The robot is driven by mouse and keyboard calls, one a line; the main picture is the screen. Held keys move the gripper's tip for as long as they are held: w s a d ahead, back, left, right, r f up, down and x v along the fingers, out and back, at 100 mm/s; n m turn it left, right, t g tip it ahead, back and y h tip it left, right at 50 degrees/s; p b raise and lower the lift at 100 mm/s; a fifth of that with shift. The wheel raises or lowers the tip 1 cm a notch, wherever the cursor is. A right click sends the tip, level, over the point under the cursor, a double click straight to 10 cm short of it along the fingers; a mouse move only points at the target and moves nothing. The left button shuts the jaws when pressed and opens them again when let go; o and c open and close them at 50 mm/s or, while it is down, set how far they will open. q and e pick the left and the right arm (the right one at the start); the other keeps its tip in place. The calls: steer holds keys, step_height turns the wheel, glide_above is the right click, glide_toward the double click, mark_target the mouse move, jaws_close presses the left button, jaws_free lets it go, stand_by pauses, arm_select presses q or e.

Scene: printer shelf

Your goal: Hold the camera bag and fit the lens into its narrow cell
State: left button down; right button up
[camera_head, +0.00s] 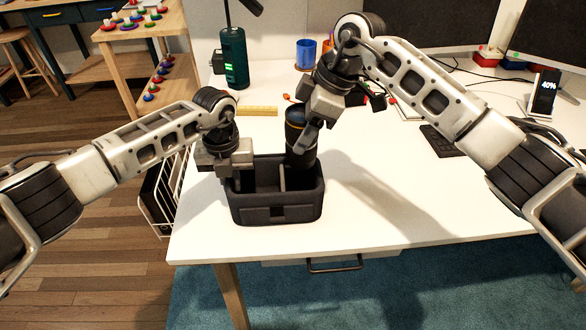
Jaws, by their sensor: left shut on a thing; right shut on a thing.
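The camera bag (276,211) is a dark, open-topped box near the front left of the white table, with an upright divider inside. My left gripper (237,170) is shut on the bag's left wall. The lens (296,122) is a black cylinder with a thin orange ring, held roughly upright at the bag's right side. My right gripper (304,138) is shut on the lens from above and the right. The lens's lower end is at or just inside the right cell; its exact depth is hidden.
A dark green bottle (233,57), a blue cup (306,53) and a yellow ruler (260,111) are behind the bag. A white wire rack (160,200) hangs at the table's left edge. The front right tabletop is clear.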

mark_target(303, 158)
steer(key=shift+f, duration=3.35)
steer(key=shift+f, duration=0.15)
steer(key=shift+f, duration=0.5)
steer(key=o, duration=1.2)
steer(key=shift+r, duration=0.25)
steer(key=v, duration=1.2)
steer(key=shift+r, duration=0.4)
